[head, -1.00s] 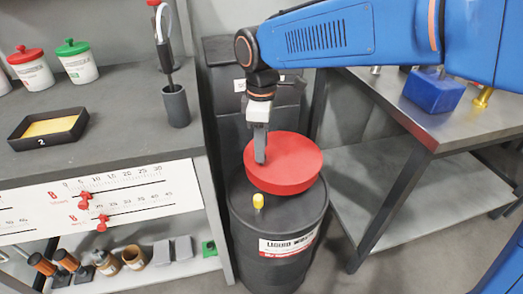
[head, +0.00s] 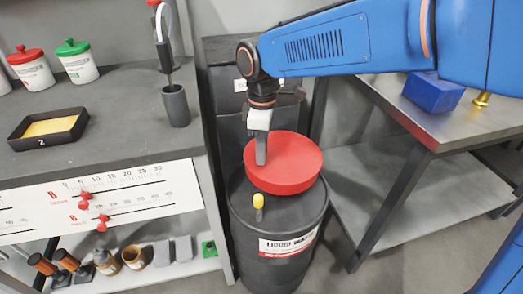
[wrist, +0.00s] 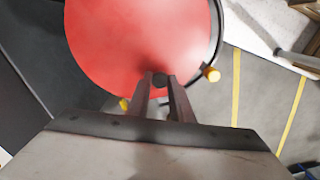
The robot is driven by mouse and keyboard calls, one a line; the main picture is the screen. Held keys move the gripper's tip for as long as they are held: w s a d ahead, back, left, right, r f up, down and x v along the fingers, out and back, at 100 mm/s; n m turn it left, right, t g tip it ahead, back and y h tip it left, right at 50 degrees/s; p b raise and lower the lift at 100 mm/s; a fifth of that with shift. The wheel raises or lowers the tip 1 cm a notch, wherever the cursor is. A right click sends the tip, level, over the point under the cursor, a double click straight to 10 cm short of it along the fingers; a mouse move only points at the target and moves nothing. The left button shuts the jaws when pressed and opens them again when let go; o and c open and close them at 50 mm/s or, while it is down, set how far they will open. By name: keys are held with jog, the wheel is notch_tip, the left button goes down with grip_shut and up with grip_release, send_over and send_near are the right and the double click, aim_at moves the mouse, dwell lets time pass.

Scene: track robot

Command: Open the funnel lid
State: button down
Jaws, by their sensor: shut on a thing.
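The round red funnel lid (head: 292,160) is on top of the black liquid waste drum (head: 260,235), and it fills much of the upper wrist view (wrist: 125,40). My gripper (head: 261,160) reaches down to the lid's left part in the head view. In the wrist view my gripper fingers (wrist: 161,82) are shut on a small dark knob (wrist: 160,79) at the lid's edge. The fingers hide part of the knob. I cannot tell whether the lid is raised off its seat.
A workbench (head: 100,105) is close on the left, and a metal table (head: 450,125) stands on the right. A dark bin (head: 225,55) is behind the drum.

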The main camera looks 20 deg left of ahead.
aim_at(280, 160)
jog(key=w+d+r+g+y, duration=0.6)
jog(key=w+d+r+y, duration=0.2)
jog(key=d+r, duration=0.5)
jog(key=shift+r+g+y, duration=0.25)
jog(key=shift+g+y, duration=0.05)
jog(key=shift+y, duration=1)
